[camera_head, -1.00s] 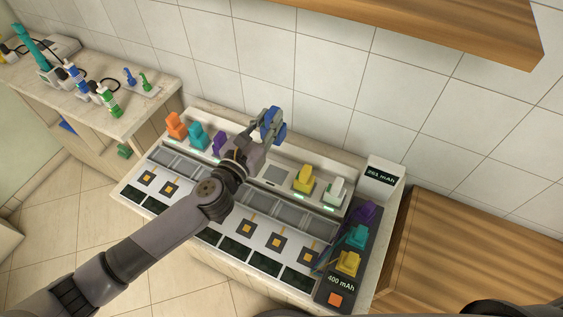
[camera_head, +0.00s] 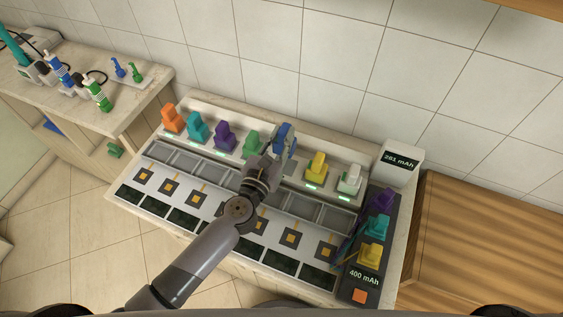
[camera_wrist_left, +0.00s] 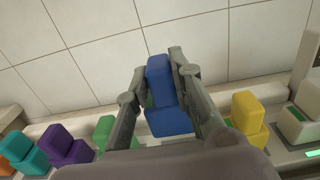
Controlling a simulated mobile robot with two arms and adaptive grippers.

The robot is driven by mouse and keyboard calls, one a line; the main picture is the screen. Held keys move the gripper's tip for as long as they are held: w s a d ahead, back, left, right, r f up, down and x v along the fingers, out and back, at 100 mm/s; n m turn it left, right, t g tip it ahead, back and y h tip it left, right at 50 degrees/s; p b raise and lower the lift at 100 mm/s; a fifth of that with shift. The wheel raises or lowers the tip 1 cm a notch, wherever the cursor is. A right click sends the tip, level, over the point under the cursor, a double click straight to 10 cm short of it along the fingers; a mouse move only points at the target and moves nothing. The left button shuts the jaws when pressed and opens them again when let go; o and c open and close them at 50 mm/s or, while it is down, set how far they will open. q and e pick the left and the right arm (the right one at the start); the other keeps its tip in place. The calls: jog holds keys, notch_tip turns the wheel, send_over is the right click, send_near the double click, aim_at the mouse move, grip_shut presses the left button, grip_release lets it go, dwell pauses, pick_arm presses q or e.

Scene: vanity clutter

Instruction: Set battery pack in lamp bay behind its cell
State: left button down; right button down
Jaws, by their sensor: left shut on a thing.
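My left gripper (camera_head: 284,148) is shut on a blue two-step block (camera_wrist_left: 168,95), seen between both fingers in the left wrist view. In the head view the blue block (camera_head: 285,136) is at the back rail, between the green block (camera_head: 252,142) and the yellow block (camera_head: 317,165). I cannot tell if it touches the rail. The long unit has a row of grey bays (camera_head: 303,208) in front of the rail, then pads with yellow squares (camera_head: 291,239) and dark panels (camera_head: 279,260). My forearm hides part of the middle bays. My right gripper is not seen.
Orange (camera_head: 172,118), teal (camera_head: 198,127), purple (camera_head: 224,136) and white (camera_head: 350,179) blocks stand on the rail. A dark strip reading 400 mAh (camera_head: 364,277) holds purple, teal and yellow blocks. A white box (camera_head: 400,161) reads 261 mAh. A side counter (camera_head: 130,103) carries bottles.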

pick_arm(q)
notch_tip(320, 180, down, 7)
jog(key=b, duration=0.3)
jog(key=shift+r+b, duration=0.1)
jog(key=shift+b, duration=0.2)
jog(key=shift+w+f, duration=0.1)
jog(key=shift+f, duration=0.1)
jog(key=shift+f+b, duration=0.2)
jog(key=shift+b, duration=0.1)
jog(key=c, duration=1.4)
grip_release()
